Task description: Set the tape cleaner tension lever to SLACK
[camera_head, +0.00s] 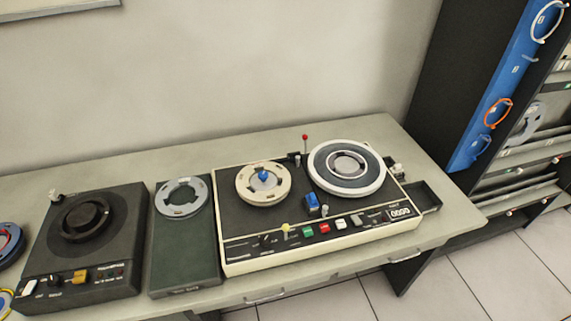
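The tape cleaner appears to be the cream-framed machine (240,258) on the bench. It carries a cream reel with a blue hub (250,192) on its left and a larger white-rimmed reel (347,145) on its right. An upright lever with a red knob (305,138) stands at its back edge between the reels. A short lever with a pale yellow knob (286,229) stands at its front left. I cannot tell which is the tension lever, and no SLACK label is readable. Neither gripper is in view.
A dark machine with a black hub (85,218) and a dark green tray with a grey reel (182,198) stand at left. A small dark open tray (425,195) is at right. A blue panel rack (505,95) stands beyond. The bench (130,165) is clear at the back.

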